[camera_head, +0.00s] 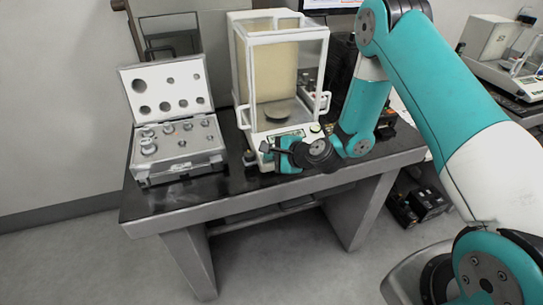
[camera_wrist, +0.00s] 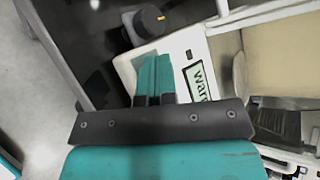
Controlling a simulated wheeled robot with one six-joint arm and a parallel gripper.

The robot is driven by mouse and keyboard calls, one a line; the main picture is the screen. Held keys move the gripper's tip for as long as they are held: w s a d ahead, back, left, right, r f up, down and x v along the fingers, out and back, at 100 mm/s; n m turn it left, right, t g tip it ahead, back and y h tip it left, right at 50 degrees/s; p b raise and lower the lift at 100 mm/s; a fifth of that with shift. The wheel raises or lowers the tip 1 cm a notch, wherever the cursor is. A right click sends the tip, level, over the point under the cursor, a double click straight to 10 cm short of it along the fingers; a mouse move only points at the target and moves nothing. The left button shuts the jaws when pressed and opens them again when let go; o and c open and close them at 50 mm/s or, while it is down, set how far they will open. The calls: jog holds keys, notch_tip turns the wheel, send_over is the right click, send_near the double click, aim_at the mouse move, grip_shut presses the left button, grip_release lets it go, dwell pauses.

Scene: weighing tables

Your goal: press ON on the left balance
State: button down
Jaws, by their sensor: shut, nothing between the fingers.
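The left balance (camera_head: 310,132) is a white unit with a clear draft shield around a round pan, standing on the dark table. My gripper (camera_head: 267,149) is shut and empty, low at the front of this balance. In the wrist view, the closed teal fingertips (camera_wrist: 154,60) lie over the white front panel (camera_wrist: 126,68), beside the display. The display (camera_wrist: 203,83) is pale green and shows letters starting "War", partly cut off by my gripper. A small dark mark (camera_wrist: 188,53) shows on the panel past the fingertips. I cannot make out the ON key or whether the fingertips touch the panel.
An open case of weights (camera_head: 180,150) stands left of the balance on the dark table (camera_head: 235,187). Another balance (camera_head: 497,50) stands far right. The table's front left is clear.

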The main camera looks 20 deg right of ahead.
jog(key=shift+s+r+p, duration=0.3)
jog(key=shift+r+p, duration=0.05)
jog(key=shift+r, duration=0.3)
jog(key=shift+r, duration=0.15)
jog(key=r+p, duration=0.1)
jog(key=s+r+p, duration=0.1)
jog(key=r, duration=0.1)
jog(key=r+p, duration=0.1)
jog(key=shift+s+r, duration=0.2)
jog(key=shift+s, duration=0.15)
jog(key=shift+r, duration=0.1)
dwell(0.4)
